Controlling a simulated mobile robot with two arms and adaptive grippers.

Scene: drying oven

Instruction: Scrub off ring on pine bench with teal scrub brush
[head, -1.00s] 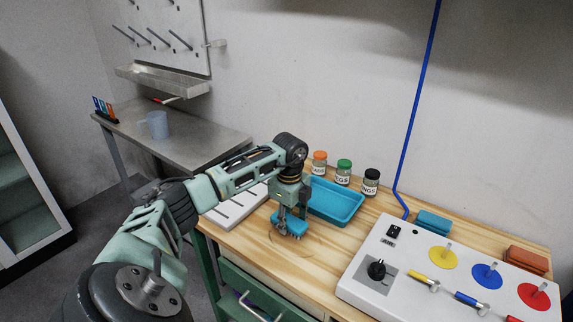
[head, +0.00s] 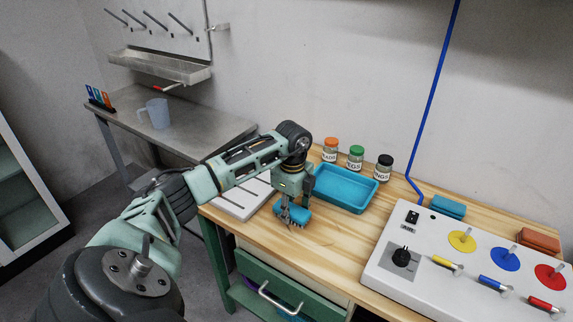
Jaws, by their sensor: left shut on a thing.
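My left gripper (head: 288,214) is shut on the teal scrub brush (head: 297,213) and holds it low over the pine bench (head: 330,253). The brush is at or close to the bench top, between the white slotted board and the blue tray; I cannot tell whether its bristles touch. No clear ring mark shows on the bare wood now; the brush and gripper hide part of the surface. My right gripper is not in view.
A blue tray (head: 346,205) stands just right of the brush, with several lidded jars (head: 355,157) behind it. A white control panel (head: 420,272) fills the bench's right side. A white slotted board (head: 240,204) lies at left.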

